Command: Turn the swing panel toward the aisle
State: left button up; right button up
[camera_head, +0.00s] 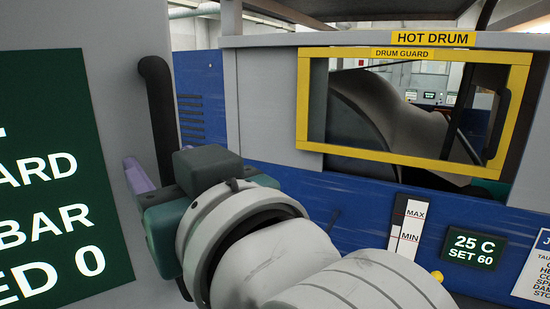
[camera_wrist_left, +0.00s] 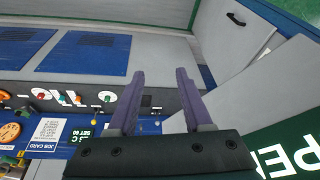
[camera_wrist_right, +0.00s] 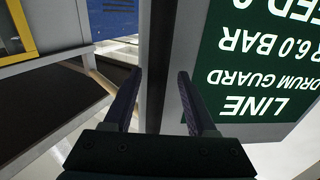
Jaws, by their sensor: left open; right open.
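The swing panel (camera_head: 105,100) is a grey slab filling the left of the head view, with a dark green lettered display (camera_head: 50,180) and a black bar handle (camera_head: 160,115) along its right edge. The panel (camera_wrist_right: 185,50) also shows upside down in the right wrist view. My right gripper (camera_head: 137,174) is open by the lower part of the handle. In the right wrist view the dark handle (camera_wrist_right: 160,55) runs between its open fingers (camera_wrist_right: 158,78); contact cannot be told. My left gripper (camera_wrist_left: 160,75) is open and empty in its wrist view, and out of the head view.
A blue and grey machine stands behind, with a yellow-framed drum guard (camera_head: 415,160), a level gauge (camera_head: 405,228) and a temperature display (camera_head: 474,246). The left wrist view shows a control strip with buttons (camera_wrist_left: 70,98) and part of a green sign (camera_wrist_left: 290,150).

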jog(key=shift+d, duration=0.1)
jog(key=shift+s+d+r+p, duration=0.1)
jog(key=shift+s+d+p, duration=0.1)
jog(key=shift+p, duration=0.1)
jog(key=p+v, duration=0.4)
jog(key=v, duration=0.5)
jog(key=shift+s+p, duration=0.15)
jog(key=shift+p, duration=0.2)
